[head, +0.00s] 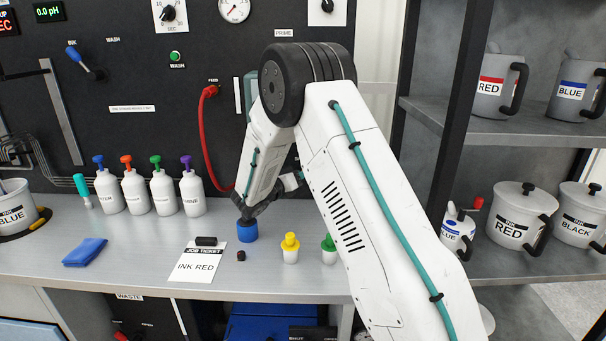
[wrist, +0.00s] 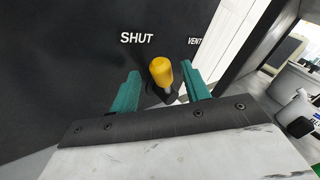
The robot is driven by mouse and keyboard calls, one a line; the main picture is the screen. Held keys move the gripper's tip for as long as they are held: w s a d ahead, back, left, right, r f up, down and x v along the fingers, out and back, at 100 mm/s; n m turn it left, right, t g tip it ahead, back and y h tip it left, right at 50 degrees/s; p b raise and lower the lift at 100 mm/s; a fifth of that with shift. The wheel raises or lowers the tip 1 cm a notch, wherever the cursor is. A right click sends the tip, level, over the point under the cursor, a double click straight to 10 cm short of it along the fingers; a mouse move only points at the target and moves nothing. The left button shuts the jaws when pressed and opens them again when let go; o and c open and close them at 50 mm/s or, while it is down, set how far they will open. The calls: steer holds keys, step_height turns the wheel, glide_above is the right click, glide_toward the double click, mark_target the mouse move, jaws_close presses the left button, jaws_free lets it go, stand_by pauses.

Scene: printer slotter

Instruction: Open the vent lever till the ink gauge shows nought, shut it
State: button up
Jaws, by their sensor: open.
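The vent lever (wrist: 161,72) has a yellow knob and stands on the dark panel, below the white words SHUT and VENT. Its knob leans up and slightly left, to the SHUT side. My gripper (wrist: 160,90) is open, with one teal finger on each side of the lever; I see gaps on both sides. In the head view my arm hides the lever, and I cannot make out the fingers. A round dial (head: 235,8) with a red needle is at the top edge, partly cut off; its label is not readable, and I cannot tell if it is the ink gauge.
A red hose (head: 208,140) hangs from the panel left of my arm. Bottles with coloured tops, a blue cloth (head: 85,252) and a job ticket (head: 198,262) reading INK RED are on the bench. A shelf (head: 540,262) with labelled ink pots stands at right.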

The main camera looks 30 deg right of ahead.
steer(key=shift+w+d, duration=0.2)
steer(key=shift+d, duration=0.5)
jaws_close()
